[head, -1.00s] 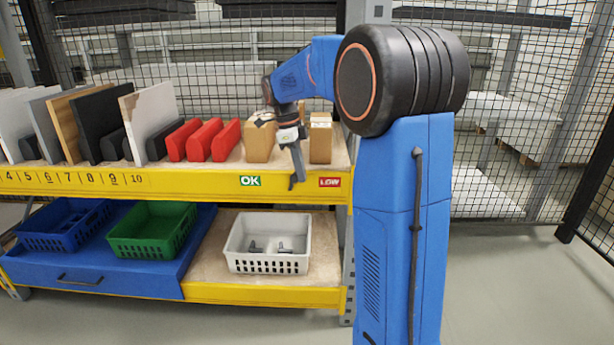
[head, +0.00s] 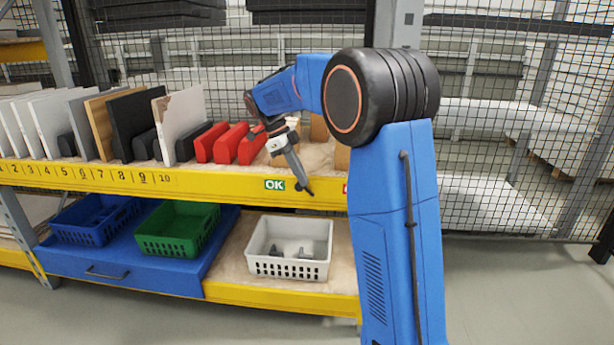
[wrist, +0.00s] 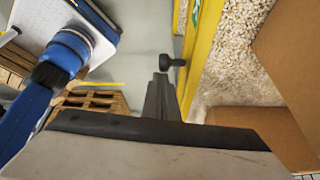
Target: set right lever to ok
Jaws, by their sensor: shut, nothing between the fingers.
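The right lever shows in the wrist view as a small dark knob (wrist: 166,63) on a short stem beside the yellow shelf beam (wrist: 203,50). My gripper (wrist: 160,80) is shut and empty, with its fingertips close to the knob; I cannot tell whether they touch. In the head view my gripper (head: 301,182) slants down to the right in front of the yellow beam. Its tips are just right of the green OK label (head: 275,184). The lever cannot be told apart from the dark fingertips there. The red label is almost wholly hidden behind my arm.
Red blocks (head: 228,143) and upright panels (head: 130,122) stand on the upper shelf. Cardboard boxes (wrist: 288,60) lie close to the right in the wrist view. A white basket (head: 289,248), a green basket (head: 178,229) and a blue basket (head: 94,219) sit below. The floor at right is clear.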

